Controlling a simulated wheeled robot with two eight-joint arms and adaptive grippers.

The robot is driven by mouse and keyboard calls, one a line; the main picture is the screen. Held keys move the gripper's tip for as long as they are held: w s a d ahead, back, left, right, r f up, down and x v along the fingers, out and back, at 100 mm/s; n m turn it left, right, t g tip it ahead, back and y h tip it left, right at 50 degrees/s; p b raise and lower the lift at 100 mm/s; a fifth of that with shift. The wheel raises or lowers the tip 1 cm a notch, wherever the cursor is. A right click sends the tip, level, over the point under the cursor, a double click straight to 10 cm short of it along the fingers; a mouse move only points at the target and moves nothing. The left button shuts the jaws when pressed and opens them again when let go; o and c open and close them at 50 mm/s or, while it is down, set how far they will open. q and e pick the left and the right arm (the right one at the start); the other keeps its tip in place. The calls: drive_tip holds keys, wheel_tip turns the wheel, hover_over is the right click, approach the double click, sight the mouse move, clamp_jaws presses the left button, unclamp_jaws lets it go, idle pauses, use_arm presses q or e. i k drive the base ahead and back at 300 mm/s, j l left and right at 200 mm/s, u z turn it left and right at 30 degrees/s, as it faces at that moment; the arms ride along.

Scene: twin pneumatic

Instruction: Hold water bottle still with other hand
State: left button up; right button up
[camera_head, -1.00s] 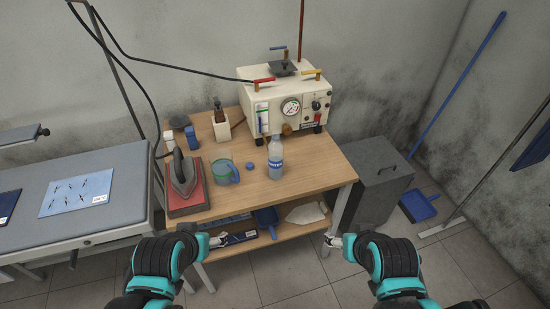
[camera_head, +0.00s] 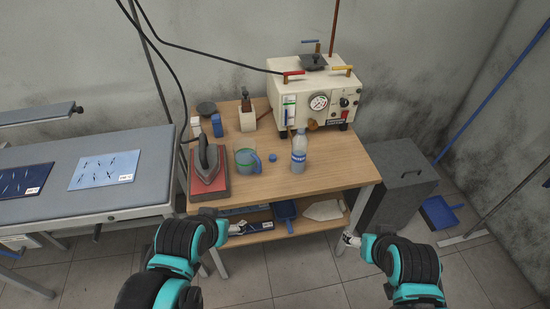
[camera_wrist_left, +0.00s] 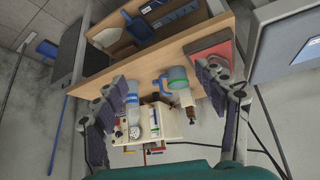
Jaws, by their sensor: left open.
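The water bottle (camera_head: 299,155) is clear with a blue-and-white label. It stands upright near the front right of the wooden table (camera_head: 320,182). In the left wrist view the bottle (camera_wrist_left: 132,97) shows upside down, close to one finger in the picture but not gripped. My left gripper (camera_head: 238,229) is open and empty in front of the table's front edge, lower left of the bottle. My right gripper (camera_head: 350,239) is by the table's front right leg, apart from the bottle; its jaws are too small to read.
A grey bin (camera_head: 400,185) is right of the table.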

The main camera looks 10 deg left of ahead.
sight(299, 150)
drive_tip(key=i+z, duration=0.45)
drive_tip(key=i, duration=0.5)
